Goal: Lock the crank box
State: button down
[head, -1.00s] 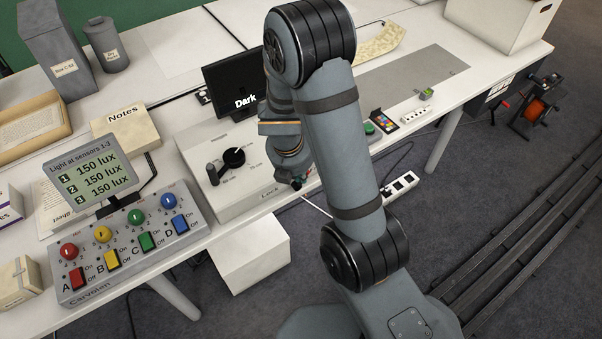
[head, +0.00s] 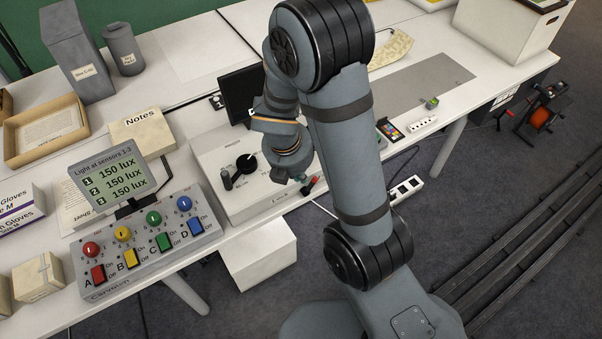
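The crank box (head: 211,161) is a pale grey box on the table's front edge, left of my arm. On its top are a round black knob (head: 246,163) with a dial and a small upright dark crank handle (head: 227,177). My wrist hangs over the box's right end. My gripper (head: 303,180) is small and partly hidden at the box's front right corner. A small red and dark part (head: 312,184) shows beside it. I cannot tell whether they touch, or whether the fingers are open.
A control console (head: 140,255) with coloured knobs and switches stands to the left. Its display (head: 112,175) reads 150 lux for three sensors. A dark screen (head: 240,95) stands behind the box. A white power strip (head: 405,190) lies on the floor at right.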

jog(key=p+v, duration=0.1)
jog(key=v, duration=0.2)
jog(key=shift+r, duration=0.3)
jog(key=shift+f, duration=0.1)
